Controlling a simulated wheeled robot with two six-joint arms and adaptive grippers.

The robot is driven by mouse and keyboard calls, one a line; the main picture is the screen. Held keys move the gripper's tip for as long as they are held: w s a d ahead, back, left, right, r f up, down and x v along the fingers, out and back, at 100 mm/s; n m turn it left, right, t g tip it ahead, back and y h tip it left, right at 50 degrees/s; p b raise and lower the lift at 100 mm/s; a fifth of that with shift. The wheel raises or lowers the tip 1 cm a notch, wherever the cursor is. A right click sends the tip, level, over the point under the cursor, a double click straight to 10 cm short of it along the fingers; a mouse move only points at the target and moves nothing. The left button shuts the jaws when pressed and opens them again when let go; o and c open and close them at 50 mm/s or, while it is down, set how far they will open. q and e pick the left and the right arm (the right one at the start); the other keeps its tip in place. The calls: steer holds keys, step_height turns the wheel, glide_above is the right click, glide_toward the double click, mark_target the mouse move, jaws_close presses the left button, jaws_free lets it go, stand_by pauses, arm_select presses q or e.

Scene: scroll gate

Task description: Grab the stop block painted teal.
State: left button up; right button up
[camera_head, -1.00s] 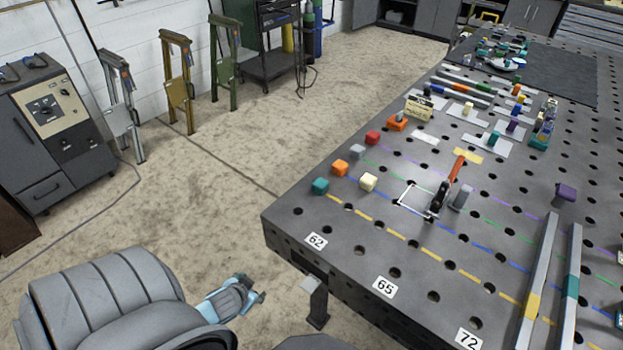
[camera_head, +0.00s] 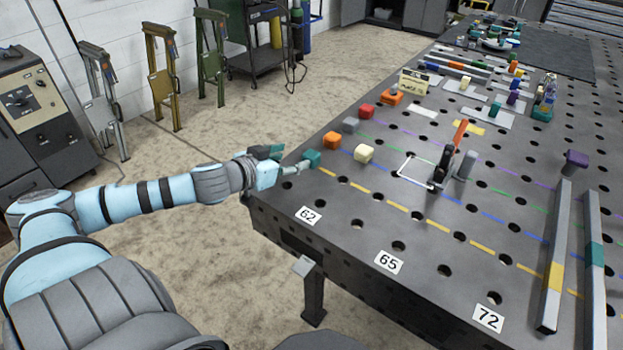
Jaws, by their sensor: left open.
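The teal stop block (camera_head: 313,157) sits on the dark perforated table near its left edge, at the end of a yellow dashed line. My left gripper (camera_head: 291,160) reaches in from the left at the table edge. It is open, with its fingers pointing at the teal block. One fingertip looks right beside the block; whether it touches or the block lies between the fingers, I cannot tell. My right gripper is not in view.
An orange block (camera_head: 331,140), a cream block (camera_head: 363,153), a grey block (camera_head: 350,125) and a red block (camera_head: 367,111) stand close to the teal one. A toggle clamp with a red handle (camera_head: 460,132) stands further right. The table's front left is clear.

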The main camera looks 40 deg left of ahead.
mark_target(310, 155)
arm_select(q)
steer(key=b+x, duration=0.2)
steer(key=x, duration=0.1)
steer(key=shift+s+a+f+b, duration=0.1)
steer(key=shift+s+f+b, duration=0.05)
steer(key=shift+f+b, duration=0.15)
steer(key=shift+w, duration=0.4)
steer(key=b+x, duration=0.2)
steer(key=x, duration=0.2)
steer(key=shift+w+f, duration=0.25)
steer(key=shift+f, duration=0.1)
steer(key=shift+w+f, duration=0.15)
steer(key=shift+w, duration=0.2)
steer(key=shift+s, duration=0.1)
steer(key=c, duration=0.3)
jaws_close()
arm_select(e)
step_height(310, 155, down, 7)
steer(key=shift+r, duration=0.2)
